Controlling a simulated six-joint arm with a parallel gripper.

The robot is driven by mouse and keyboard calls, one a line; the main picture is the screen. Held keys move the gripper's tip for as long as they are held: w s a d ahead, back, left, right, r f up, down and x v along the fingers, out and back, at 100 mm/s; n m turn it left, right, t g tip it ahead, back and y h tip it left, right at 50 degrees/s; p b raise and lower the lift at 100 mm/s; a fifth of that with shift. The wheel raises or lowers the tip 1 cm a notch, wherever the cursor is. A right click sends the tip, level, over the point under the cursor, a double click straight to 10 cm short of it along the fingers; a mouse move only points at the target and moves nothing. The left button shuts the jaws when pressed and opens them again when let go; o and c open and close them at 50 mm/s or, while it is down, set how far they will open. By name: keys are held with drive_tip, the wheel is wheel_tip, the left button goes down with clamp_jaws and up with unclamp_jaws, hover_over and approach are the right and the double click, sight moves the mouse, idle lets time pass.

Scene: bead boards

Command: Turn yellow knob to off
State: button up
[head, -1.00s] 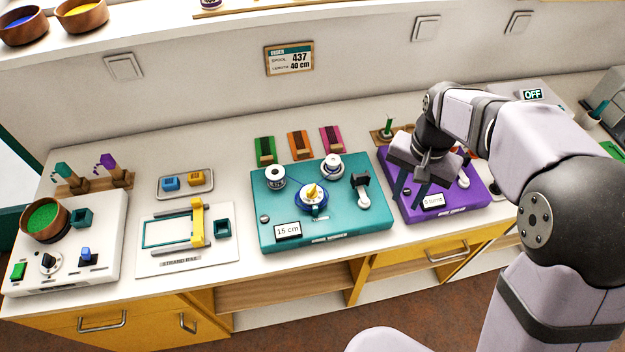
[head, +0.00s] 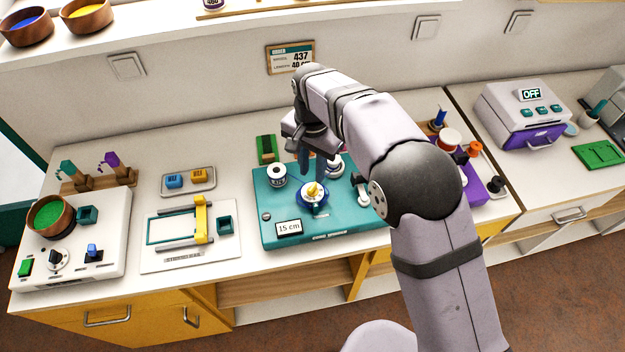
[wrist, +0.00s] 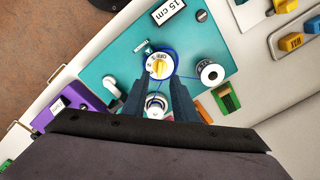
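The yellow knob (head: 313,189) stands on a white dial with a blue base, in the middle of the teal board (head: 265,230). In the wrist view the yellow knob (wrist: 160,68) sits just beyond the fingertips, and dark lettering on its dial is too small to read surely. My gripper (head: 318,172) is above the teal board, close to the knob and behind it in the head view. In the wrist view its two fingers (wrist: 157,88) are apart, with a white spool showing between them. The gripper holds nothing and appears not to touch the knob.
White spools (head: 276,175) stand near the knob, one at its left. A white-handled lever (wrist: 115,82) is on the same board. The purple board (head: 474,190) is at right, partly behind my arm. The white counter between the boards is clear.

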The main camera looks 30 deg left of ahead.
sight(312, 186)
drive_tip(key=shift+f+p, duration=0.95)
drive_tip(key=shift+f, duration=1.95)
clamp_jaws()
